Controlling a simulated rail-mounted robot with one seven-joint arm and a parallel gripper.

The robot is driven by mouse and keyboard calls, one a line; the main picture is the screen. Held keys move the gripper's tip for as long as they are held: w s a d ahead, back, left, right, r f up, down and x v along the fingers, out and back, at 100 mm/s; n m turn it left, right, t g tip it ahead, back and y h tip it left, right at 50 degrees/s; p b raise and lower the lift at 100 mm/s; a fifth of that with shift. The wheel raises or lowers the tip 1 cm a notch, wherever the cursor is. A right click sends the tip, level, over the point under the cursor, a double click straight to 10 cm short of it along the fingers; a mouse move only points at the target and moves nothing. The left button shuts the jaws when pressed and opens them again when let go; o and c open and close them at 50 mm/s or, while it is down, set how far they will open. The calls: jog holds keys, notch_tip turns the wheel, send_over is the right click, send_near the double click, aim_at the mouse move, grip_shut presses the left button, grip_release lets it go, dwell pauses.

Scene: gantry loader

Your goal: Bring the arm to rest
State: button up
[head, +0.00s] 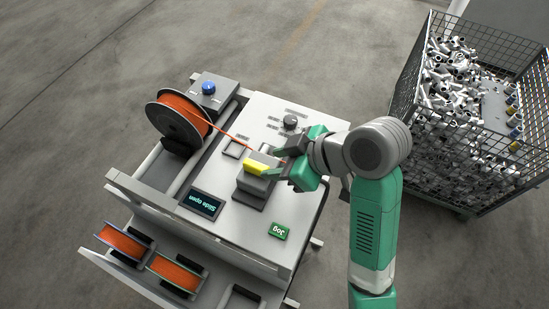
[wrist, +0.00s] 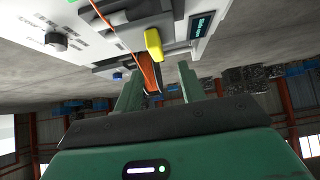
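My green and grey gripper (head: 274,161) is above the right part of the white machine top (head: 268,112), close to the grey block with a yellow part (head: 255,168). Its two fingers are spread apart, and the wrist view also shows the gap between them (wrist: 160,86). I see nothing clamped between them. An orange filament (head: 232,134) runs from the spool (head: 177,122) to near the yellow part. Whether the fingers touch the block cannot be told.
A dark display (head: 205,204) reads "Slide open". A green Jog button (head: 279,231), a black knob (head: 290,122) and a blue button (head: 208,88) are on the machine. Two orange spools (head: 174,274) lie at the front. A wire crate of metal parts (head: 403,92) stands right.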

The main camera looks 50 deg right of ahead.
dwell(0.3)
jog(key=w+a+r+m+t+h+p, duration=0.1)
jog(key=w+a+r+t, duration=0.2)
jog(key=w+a+r, duration=0.45)
jog(key=w+a+r+t+h+p, duration=0.1)
jog(key=w+a+r+t, duration=0.25)
jog(key=r, duration=0.65)
jog(key=s+a+r+m+t, duration=0.1)
jog(key=s+a+r+t, duration=0.2)
jog(key=r, duration=0.4)
jog(key=s+a+r+m+t, duration=0.1)
jog(key=s+a+r+t, duration=0.2)
jog(key=a+r, duration=0.3)
jog(key=s+a+r+t+p, duration=0.1)
jog(key=s+a+r+t, duration=0.2)
jog(key=r, duration=0.6)
jog(key=shift+a+m+t, duration=0.4)
jog(key=shift+a+t, duration=0.05)
jog(key=shift+a, duration=0.65)
jog(key=shift+w, duration=0.1)
